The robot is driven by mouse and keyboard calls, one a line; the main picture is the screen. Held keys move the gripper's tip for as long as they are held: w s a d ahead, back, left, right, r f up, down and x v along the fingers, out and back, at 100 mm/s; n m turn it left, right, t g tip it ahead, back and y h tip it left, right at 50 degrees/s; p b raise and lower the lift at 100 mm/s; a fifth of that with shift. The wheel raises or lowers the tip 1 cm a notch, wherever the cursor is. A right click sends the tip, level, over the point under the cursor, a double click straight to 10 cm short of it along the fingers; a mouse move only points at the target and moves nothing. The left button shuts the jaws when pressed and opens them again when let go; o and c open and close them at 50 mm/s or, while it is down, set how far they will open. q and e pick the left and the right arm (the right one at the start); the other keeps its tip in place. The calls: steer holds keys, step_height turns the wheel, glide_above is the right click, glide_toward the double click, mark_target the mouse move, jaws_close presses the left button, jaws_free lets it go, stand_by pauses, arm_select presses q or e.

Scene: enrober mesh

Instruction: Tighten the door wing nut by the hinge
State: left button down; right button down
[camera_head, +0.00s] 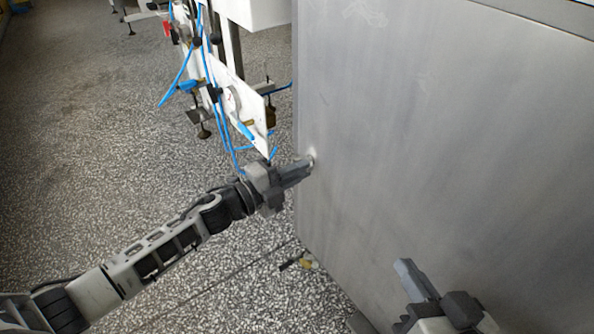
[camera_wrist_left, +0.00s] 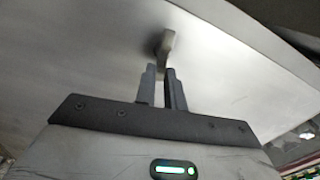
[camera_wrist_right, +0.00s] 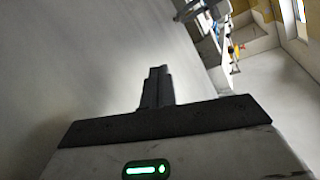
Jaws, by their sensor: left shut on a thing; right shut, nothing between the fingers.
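The wing nut (camera_wrist_left: 166,42) is a small metal piece on the flat grey metal door. In the left wrist view it stands out from the panel between my left gripper's fingertips. My left gripper (camera_wrist_left: 163,72) is shut on it. In the head view my left gripper (camera_head: 303,168) reaches in from the left to the panel's left edge, and the nut (camera_head: 311,157) shows as a light spot at its tips. My right gripper (camera_head: 408,275) is shut and empty at the lower right, in front of the panel; its fingers also show in the right wrist view (camera_wrist_right: 158,85).
The large grey metal panel (camera_head: 450,140) fills the right side of the head view. A white machine part with blue hoses (camera_head: 225,95) stands behind the left gripper. Speckled floor (camera_head: 90,140) is open at left. A small yellowish item (camera_head: 308,264) lies on the floor.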

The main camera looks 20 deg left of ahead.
arm_select(q)
steer(key=shift+f+m, duration=0.25)
steer(key=shift+m, duration=0.75)
arm_select(e)
steer(key=shift+a+r+t, duration=0.1)
steer(key=shift+r+t, duration=0.2)
steer(key=shift+r, duration=0.15)
steer(key=shift+w, duration=0.1)
steer(key=shift+f, duration=0.1)
arm_select(q)
steer(key=c, duration=1.5)
jaws_free()
steer(key=shift+p+v, duration=1.15)
steer(key=shift+v, duration=6.85)
arm_select(e)
steer(key=shift+s+d+f+n+g+h, duration=0.25)
steer(key=shift+d+f+n+g+h, duration=0.2)
steer(key=shift+f+g, duration=0.1)
